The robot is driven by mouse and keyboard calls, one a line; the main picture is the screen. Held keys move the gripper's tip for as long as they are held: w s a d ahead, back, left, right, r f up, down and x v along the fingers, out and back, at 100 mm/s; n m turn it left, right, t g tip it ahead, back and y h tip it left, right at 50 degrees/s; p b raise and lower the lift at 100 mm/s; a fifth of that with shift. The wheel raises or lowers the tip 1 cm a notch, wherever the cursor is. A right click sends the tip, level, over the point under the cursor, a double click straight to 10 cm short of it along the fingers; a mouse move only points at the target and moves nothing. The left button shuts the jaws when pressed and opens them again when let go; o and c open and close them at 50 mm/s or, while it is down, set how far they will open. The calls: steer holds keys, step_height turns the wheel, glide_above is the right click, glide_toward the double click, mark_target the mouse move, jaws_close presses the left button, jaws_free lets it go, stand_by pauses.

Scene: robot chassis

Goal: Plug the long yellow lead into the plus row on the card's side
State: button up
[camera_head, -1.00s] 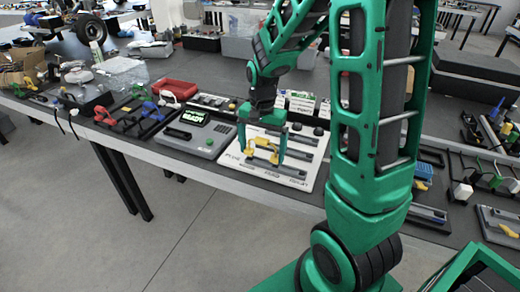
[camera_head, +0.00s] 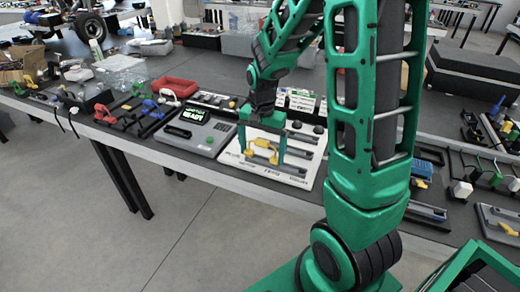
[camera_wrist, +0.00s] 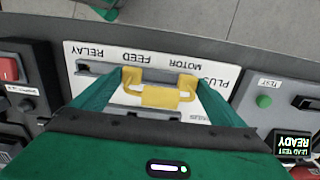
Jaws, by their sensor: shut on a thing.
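My gripper (camera_head: 262,156) is over the white board (camera_head: 230,158), shut on a yellow lead (camera_head: 263,145). In the wrist view the lead (camera_wrist: 160,96) is a yellow bracket with a thick middle and a bent plug at each end, between the two green fingers of my gripper (camera_wrist: 162,82). The board (camera_wrist: 222,80) carries upside-down words RELAY, FEED, MOTOR and PLUS beside grey slotted bars (camera_wrist: 92,69). The left end of the lead overlaps a grey bar; the right end is near PLUS. I cannot tell whether either end touches a socket.
A grey tester (camera_head: 200,135) with a lit screen reading LEAD TEST READY stands left of the board. A red tray (camera_head: 175,87) lies behind it. Black racks with coloured leads (camera_head: 135,115) are further left. The table's front edge is close to the board.

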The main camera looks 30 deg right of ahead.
steer(key=shift+f, duration=0.6)
steer(key=o, duration=0.8)
steer(key=shift+c, duration=0.2)
step_height(320, 180, up, 11)
steer(key=shift+f, duration=0.15)
steer(key=s+d+r+n, duration=0.1)
steer(key=s+d+n, duration=0.1)
steer(key=s, duration=1)
steer(key=s+d+n, duration=0.2)
steer(key=s, duration=1)
steer(key=shift+d+r+n, duration=0.3)
steer(key=shift+r+n, duration=0.1)
